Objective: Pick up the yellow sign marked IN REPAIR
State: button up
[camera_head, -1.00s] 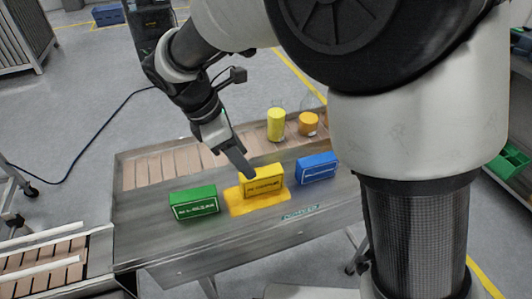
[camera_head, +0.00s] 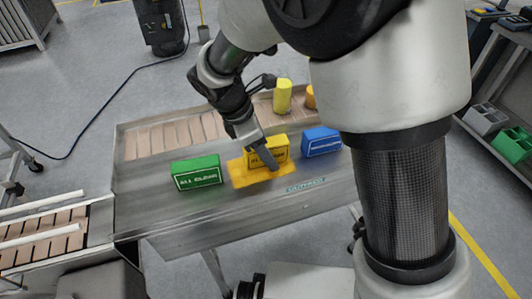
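The yellow sign (camera_head: 282,151) is a box-like block standing upright on a yellow patch (camera_head: 244,179) on the metal table. Its lettering is partly covered and too small to read surely. My gripper (camera_head: 267,159) comes down from the upper left, and one dark finger overlaps the front of the yellow sign. The other finger is hidden, so I cannot tell whether the gripper is open or shut on the sign. A green sign marked ALL CLEAR (camera_head: 197,172) stands to the left. A blue sign (camera_head: 321,141) stands to the right, its text unreadable.
A yellow cylinder (camera_head: 282,97) and an orange one (camera_head: 310,97) stand behind the signs, the orange partly hidden by my arm. A slatted brown strip (camera_head: 165,140) runs along the table's back. The metal table (camera_head: 145,213) is bare at the front left.

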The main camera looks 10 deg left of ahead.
jog(key=shift+f, duration=0.2)
dwell(0.6)
jog(key=c, duration=1.2)
jog(key=shift+r, duration=0.1)
